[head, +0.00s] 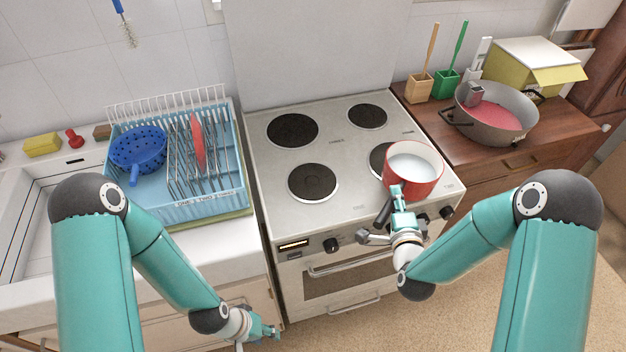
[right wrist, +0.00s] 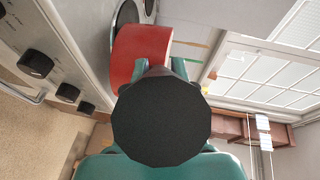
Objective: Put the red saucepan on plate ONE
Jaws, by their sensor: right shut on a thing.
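The red saucepan (head: 428,186), white inside, is at the front right of the stove (head: 345,215). It covers part of the front right hotplate (head: 378,158); I cannot tell whether it rests there or is held just above. My right gripper (head: 397,196) is shut on the saucepan at its handle side. In the right wrist view the saucepan's red wall (right wrist: 140,48) shows beyond a large black handle end (right wrist: 160,120). Other hotplates are bare: back left (head: 293,130), back right (head: 367,116), front left (head: 313,182). No plate number is readable. My left gripper (head: 264,332) hangs low before the counter, its fingers unclear.
A blue dish rack (head: 215,205) with a blue colander (head: 138,148) stands left of the stove. A large grey pan (head: 495,125) and utensil holders (head: 419,87) stand on the wooden counter at right. Stove knobs (head: 332,245) line the front edge.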

